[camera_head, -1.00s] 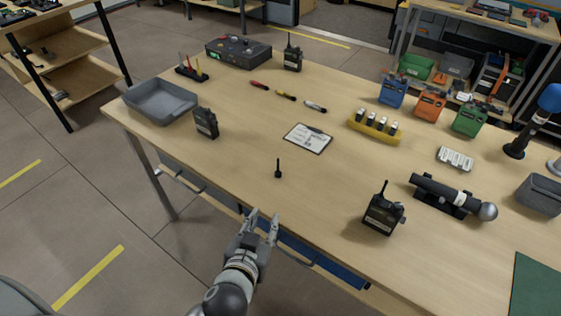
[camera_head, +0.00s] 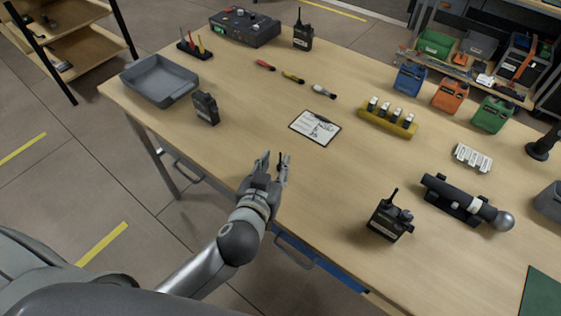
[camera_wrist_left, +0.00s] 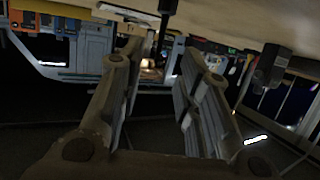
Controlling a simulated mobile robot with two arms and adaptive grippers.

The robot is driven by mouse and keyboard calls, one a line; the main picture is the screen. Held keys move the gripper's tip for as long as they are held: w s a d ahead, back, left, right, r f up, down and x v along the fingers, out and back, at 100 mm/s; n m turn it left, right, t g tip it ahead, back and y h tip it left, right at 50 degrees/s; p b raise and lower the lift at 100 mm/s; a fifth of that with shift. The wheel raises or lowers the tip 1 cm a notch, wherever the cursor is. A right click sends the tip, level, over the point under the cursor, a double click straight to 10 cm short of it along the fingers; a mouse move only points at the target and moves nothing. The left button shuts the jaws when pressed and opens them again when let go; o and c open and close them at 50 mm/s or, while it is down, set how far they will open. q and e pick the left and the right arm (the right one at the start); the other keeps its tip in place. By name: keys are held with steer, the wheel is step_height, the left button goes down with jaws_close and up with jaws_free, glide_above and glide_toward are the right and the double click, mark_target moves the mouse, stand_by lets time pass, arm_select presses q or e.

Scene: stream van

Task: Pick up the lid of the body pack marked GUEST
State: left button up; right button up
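Three black body packs with stub antennas stand on the table: one at the front right (camera_head: 388,219), one at the left (camera_head: 205,108) and one at the back (camera_head: 302,36). Their labels are too small to read, so I cannot tell which is marked GUEST. A small black piece with a thin upright stem (camera_wrist_left: 167,7) is ahead of my left gripper in the left wrist view. In the head view my left gripper (camera_head: 274,164) is over the table's front edge, fingers apart around or beside this piece, which they mostly hide. I cannot tell whether they touch it. My right gripper is out of view.
A grey tray (camera_head: 135,79) lies at the left and a clipboard (camera_head: 315,128) in the middle. A yellow holder (camera_head: 397,127) and a black cylinder on a stand (camera_head: 452,197) are to the right. The tabletop between clipboard and front edge is mostly clear.

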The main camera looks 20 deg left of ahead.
mark_target(280, 156)
arm_select(q)
steer(key=shift+w, duration=0.35)
steer(key=p+x, duration=0.1)
steer(key=x, duration=0.3)
steer(key=shift+w+d+f, duration=0.15)
steer(key=shift+w+f, duration=0.05)
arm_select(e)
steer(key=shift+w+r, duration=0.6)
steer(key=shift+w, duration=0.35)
arm_select(q)
steer(key=shift+c, duration=0.2)
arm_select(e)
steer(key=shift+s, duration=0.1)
arm_select(q)
jaws_close()
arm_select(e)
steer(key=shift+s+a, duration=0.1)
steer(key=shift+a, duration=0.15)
